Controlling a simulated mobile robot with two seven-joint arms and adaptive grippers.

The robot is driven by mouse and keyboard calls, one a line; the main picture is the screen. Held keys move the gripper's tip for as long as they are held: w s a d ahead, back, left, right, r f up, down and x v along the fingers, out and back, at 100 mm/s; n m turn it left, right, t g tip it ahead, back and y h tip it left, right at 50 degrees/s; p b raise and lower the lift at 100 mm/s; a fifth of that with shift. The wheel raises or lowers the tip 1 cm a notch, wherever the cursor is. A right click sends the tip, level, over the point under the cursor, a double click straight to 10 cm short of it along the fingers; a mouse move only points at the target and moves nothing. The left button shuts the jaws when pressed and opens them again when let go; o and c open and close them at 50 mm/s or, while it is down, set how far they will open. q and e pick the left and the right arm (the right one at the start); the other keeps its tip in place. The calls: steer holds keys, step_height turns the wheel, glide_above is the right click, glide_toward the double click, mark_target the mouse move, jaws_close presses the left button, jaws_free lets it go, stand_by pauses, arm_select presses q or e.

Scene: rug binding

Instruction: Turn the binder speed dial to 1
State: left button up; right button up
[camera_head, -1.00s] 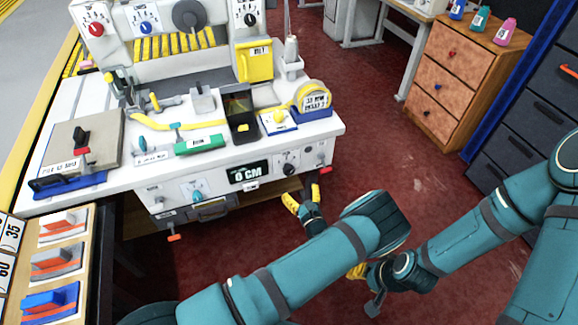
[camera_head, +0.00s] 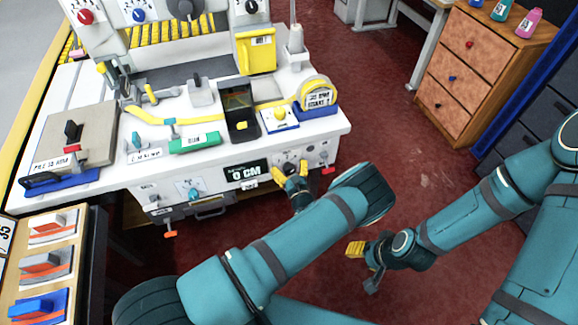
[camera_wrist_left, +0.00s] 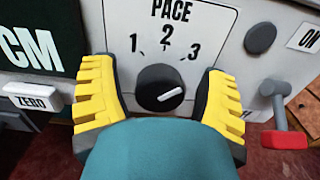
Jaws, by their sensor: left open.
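The dial marked PACE (camera_wrist_left: 160,88) is a round black knob on the white front panel, with 1, 2 and 3 printed above it. Its white pointer slants right and slightly up, towards the 3 side. The dial is small in the head view (camera_head: 289,166), partly hidden by my left gripper (camera_head: 292,176). In the left wrist view, the yellow fingers of that gripper stand open on either side of the knob, with gaps between. My right gripper (camera_head: 362,264) hangs low over the floor, its fingers apart and empty.
A 0 CM display (camera_head: 246,171) and a ZERO button (camera_wrist_left: 33,97) sit left of the dial. A grey round knob (camera_wrist_left: 260,38) and a red-ended lever (camera_wrist_left: 283,130) are to its right. A wooden drawer cabinet (camera_head: 470,75) stands at the back right, beyond open red floor.

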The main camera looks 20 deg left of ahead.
arm_select(q)
steer(key=c, duration=1.2)
steer(key=n+p, duration=0.1)
steer(key=n, duration=0.2)
steer(key=shift+r+n, duration=0.1)
steer(key=shift+n, duration=0.3)
steer(key=n+p, duration=0.1)
steer(key=n, duration=0.3)
steer(key=shift+a+n, duration=0.15)
steer(key=shift+n, duration=0.15)
steer(key=n, duration=0.4)
steer(key=shift+n, duration=0.3)
steer(key=shift+f+n+p, duration=0.2)
steer(key=shift+n+p, duration=0.35)
steer(key=shift+n, duration=1.95)
